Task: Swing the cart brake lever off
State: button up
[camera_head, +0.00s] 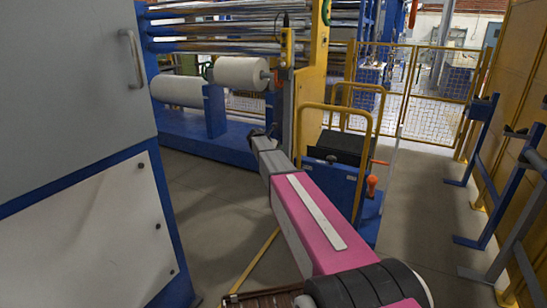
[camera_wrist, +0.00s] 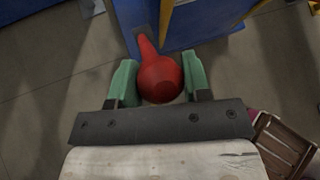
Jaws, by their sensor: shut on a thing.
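The brake lever shows in the wrist view as a red, rounded knob (camera_wrist: 159,79) with a tapered neck running up toward a blue body. My gripper (camera_wrist: 158,80) has its two green fingers on either side of the knob and is shut on it. In the head view the blue cart (camera_head: 336,183) with yellow rails stands just beyond my pink and grey arm. An orange-red handle (camera_head: 372,184) hangs at the cart's right side; I cannot tell if it is the held one. My fingers cannot be made out in the head view.
A large grey cabinet (camera_head: 75,90) fills the left. A blue machine frame with white film rolls (camera_head: 240,73) stands behind. A yellow mesh fence (camera_head: 430,85) closes the back. Blue posts (camera_head: 484,125) line the right wall. Grey floor (camera_head: 412,190) is clear right of the cart.

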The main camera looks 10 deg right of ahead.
jog(key=shift+w+d+r, duration=0.5)
jog(key=shift+w+d, duration=0.05)
jog(key=shift+w, duration=0.2)
jog(key=o, duration=1.3)
jog(key=shift+s, duration=0.1)
jog(key=v, duration=1)
jog(key=shift+s+a+r, duration=0.15)
jog(key=shift+a, duration=0.15)
